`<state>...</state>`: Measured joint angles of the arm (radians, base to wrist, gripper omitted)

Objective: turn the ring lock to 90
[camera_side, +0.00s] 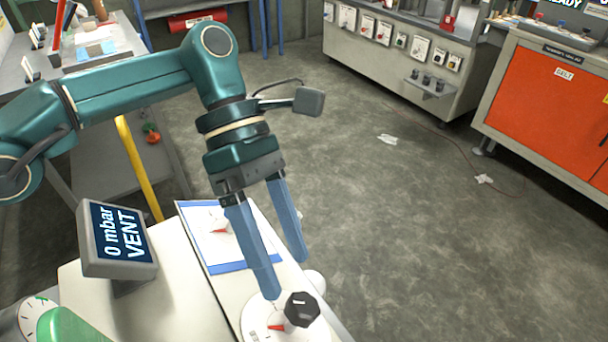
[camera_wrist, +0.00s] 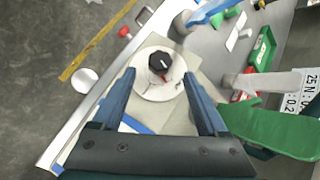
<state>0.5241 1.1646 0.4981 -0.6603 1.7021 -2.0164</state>
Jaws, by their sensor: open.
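The ring lock shows as a black faceted knob (camera_side: 301,309) with a white mark on top, on a round white base (camera_side: 258,321) with a red pointer (camera_side: 276,327). In the wrist view the black knob (camera_wrist: 159,62) sits on its white dial between and beyond my fingertips. My gripper (camera_side: 287,278) is open, with its two blue fingers apart and pointing down. In the side view the fingertips are just above and behind the knob. The gripper also shows in the wrist view (camera_wrist: 157,75). I see no contact with the knob, and the scale figures are too small to read.
A display (camera_side: 118,240) reading "0 mbar VENT" stands on the bench to the left. A blue-edged white sheet with a second dial and red pointer (camera_side: 220,229) lies behind the knob. A green object (camera_side: 68,327) is at the lower left. Open floor lies beyond the bench.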

